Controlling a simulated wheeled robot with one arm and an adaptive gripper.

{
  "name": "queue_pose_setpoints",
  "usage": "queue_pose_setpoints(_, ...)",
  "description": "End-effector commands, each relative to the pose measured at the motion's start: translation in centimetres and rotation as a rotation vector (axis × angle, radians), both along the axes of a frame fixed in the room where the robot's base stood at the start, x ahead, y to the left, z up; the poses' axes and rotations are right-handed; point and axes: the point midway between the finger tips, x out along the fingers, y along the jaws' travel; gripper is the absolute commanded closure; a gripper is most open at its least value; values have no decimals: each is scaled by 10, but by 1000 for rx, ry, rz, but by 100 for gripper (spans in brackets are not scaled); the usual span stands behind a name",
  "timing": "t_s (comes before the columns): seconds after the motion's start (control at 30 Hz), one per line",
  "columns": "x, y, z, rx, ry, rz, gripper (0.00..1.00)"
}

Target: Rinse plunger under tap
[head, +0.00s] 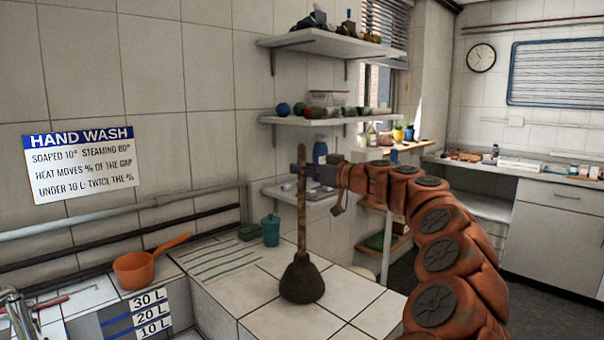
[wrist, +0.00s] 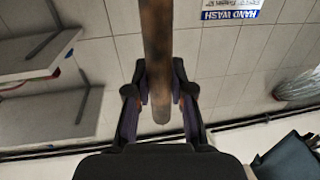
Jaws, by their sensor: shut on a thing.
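The plunger (head: 302,278) is upright, with a dark rubber cup and a brown stick handle. Its cup is at the white tiled counter (head: 262,325); I cannot tell whether it rests on it or hangs just above. My gripper (head: 303,172) is shut on the upper part of the handle. In the wrist view the handle (wrist: 157,60) runs between the two fingers of my gripper (wrist: 160,92). Part of the tap (head: 18,312) shows at the lower left edge, beside the sink (head: 125,322) with its litre marks. The tap's outlet is out of view.
An orange saucepan (head: 136,270) sits on the ledge behind the sink. Wall shelves (head: 330,46) hold small items above. Pipes (head: 120,232) run along the left wall. Counter tiles around the plunger are clear.

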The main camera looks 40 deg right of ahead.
Motion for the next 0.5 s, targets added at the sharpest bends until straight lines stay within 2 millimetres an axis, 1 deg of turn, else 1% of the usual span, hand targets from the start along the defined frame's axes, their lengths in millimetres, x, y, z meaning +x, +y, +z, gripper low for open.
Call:
queue_pose_setpoints(0.1,0,1,-9,3,1,2,100)
queue_pose_setpoints(0.17,0,1,-11,3,1,2,100)
queue_pose_setpoints(0.5,0,1,-13,1,0,2,100)
